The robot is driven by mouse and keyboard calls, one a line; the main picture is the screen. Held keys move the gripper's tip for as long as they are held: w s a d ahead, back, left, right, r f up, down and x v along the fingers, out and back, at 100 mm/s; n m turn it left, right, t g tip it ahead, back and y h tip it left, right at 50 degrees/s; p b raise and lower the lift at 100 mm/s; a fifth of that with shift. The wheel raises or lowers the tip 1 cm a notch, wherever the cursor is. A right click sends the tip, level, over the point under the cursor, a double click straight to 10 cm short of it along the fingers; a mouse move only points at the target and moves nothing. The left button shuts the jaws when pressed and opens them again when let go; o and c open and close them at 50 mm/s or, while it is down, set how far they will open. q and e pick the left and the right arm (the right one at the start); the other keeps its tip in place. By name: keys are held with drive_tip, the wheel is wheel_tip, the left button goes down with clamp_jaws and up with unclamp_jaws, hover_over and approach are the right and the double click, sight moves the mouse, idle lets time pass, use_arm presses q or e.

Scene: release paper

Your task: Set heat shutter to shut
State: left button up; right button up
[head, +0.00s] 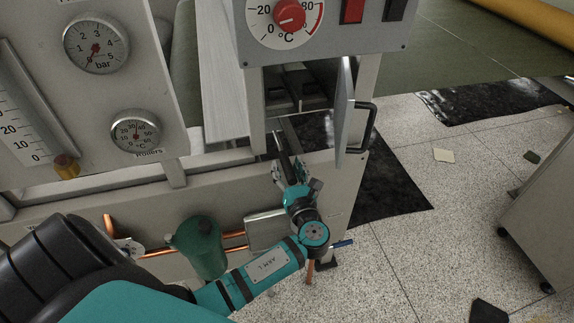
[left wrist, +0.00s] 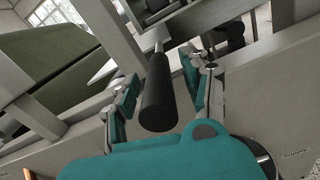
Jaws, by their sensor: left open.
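My left gripper (head: 289,165) is open in front of the machine's lower opening, below the temperature panel. In the left wrist view a black cylindrical grip (left wrist: 158,98) on a thin metal rod lies between the spread fingers, with visible gaps at its sides. In the head view a dark bar (head: 281,147) rises at the fingertips. I take it for the same lever but cannot tell its position as a shutter setting. No shutter label is readable. My right gripper is out of view.
A grey door (head: 345,112) with a black handle (head: 369,127) stands open just right of the gripper. Above is a temperature panel (head: 330,47) with a red knob (head: 289,15). A green canister (head: 200,247) and copper pipes are below left.

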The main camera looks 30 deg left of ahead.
use_arm(q)
drive_tip(key=shift+w+a, duration=0.2)
drive_tip(key=shift+a, duration=0.05)
clamp_jaws()
idle(0.3)
